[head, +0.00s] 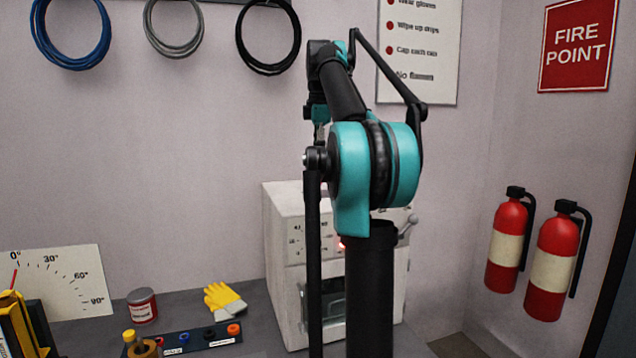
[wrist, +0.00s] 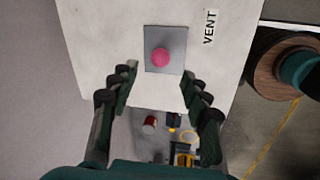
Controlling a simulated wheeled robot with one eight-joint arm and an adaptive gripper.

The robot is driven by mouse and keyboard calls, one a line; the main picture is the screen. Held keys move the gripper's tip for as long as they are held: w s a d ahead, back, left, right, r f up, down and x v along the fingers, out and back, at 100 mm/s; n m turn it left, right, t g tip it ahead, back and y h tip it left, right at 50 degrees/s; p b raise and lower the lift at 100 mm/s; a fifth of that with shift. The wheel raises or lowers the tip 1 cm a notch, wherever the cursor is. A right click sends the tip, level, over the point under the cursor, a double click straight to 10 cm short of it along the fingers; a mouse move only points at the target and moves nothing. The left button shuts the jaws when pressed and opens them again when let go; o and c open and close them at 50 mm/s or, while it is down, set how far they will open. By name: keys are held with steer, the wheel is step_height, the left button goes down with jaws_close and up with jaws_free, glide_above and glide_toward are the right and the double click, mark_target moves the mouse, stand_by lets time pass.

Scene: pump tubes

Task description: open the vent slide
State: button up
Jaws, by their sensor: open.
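The vent slide shows in the wrist view as a round pink-red knob (wrist: 162,57) on a grey square plate (wrist: 178,42). The plate sits on a white face of the cabinet, with a "VENT" label (wrist: 209,27) to its right. My gripper (wrist: 160,72) is open, its dark fingers spread left and right of the plate, with nothing between them that I can see held. The knob lies just beyond the fingertips; I cannot tell the remaining distance. In the head view the white cabinet (head: 283,225) stands behind my arm, which hides part of its front; the knob is not visible there.
A yellow glove (head: 224,299), a red can (head: 142,305) and an angle dial board (head: 55,280) are on the grey bench left of the cabinet. Hose coils (head: 268,40) hang on the wall. Two fire extinguishers (head: 508,245) hang at the right.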

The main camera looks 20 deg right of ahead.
mark_target(318, 181)
steer(key=f, duration=0.2)
steer(key=w+f, duration=0.1)
steer(key=f, duration=0.5)
steer(key=shift+w+d+f, duration=0.15)
steer(key=shift+w+f, duration=0.05)
steer(key=shift+w, duration=0.05)
steer(key=shift+c, duration=0.2)
jaws_close()
